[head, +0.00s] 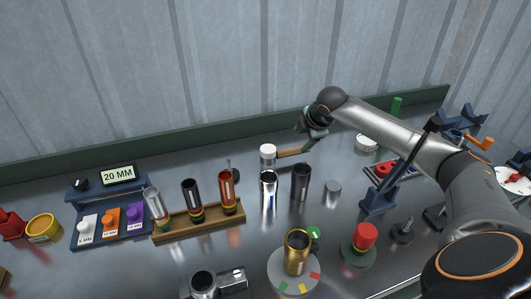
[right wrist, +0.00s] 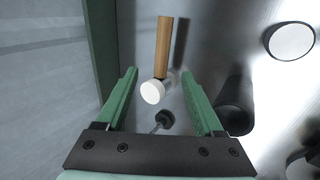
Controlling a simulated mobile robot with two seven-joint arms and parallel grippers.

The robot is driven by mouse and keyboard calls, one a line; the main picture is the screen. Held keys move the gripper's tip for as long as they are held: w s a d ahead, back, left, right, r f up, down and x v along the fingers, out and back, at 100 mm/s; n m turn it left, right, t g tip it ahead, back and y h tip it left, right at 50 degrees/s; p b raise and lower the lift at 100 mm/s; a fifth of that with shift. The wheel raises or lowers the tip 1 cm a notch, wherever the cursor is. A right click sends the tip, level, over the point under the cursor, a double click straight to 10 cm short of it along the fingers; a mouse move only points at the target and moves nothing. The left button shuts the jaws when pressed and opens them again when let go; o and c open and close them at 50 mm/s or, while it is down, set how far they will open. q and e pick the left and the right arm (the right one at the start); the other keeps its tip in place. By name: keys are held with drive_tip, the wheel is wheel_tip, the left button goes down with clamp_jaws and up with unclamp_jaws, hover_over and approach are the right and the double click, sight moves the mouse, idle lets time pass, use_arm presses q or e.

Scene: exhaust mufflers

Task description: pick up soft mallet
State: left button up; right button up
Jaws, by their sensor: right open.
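The soft mallet has a white-faced head (head: 267,151) and a wooden handle (head: 291,153) pointing right, near the back of the metal bench in the head view. In the right wrist view its white face (right wrist: 152,92) and handle (right wrist: 163,48) show ahead, in line with the gap between the fingers. My right gripper (head: 316,138) is beside the handle's right end in the head view. In the right wrist view it (right wrist: 159,73) is open, with green fingers apart and nothing gripped. My left gripper is not in view.
Dark (head: 300,182) and shiny (head: 268,188) cylinders stand in front of the mallet. A wooden rack (head: 200,222) with several tubes is at left. A green ledge (head: 180,165) runs along the back wall. A gold cup (head: 297,252) stands on a turntable in front.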

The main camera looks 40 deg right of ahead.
sight(291, 150)
drive_tip(key=x, duration=0.6)
drive_tip(key=shift+s, duration=0.1)
drive_tip(key=shift+a+x, duration=0.15)
drive_tip(key=shift+x, duration=1.15)
drive_tip(key=shift+a+x, duration=0.15)
drive_tip(key=shift+x, duration=1.15)
drive_tip(key=shift+f, duration=0.1)
drive_tip(key=shift+c, duration=0.2)
clamp_jaws()
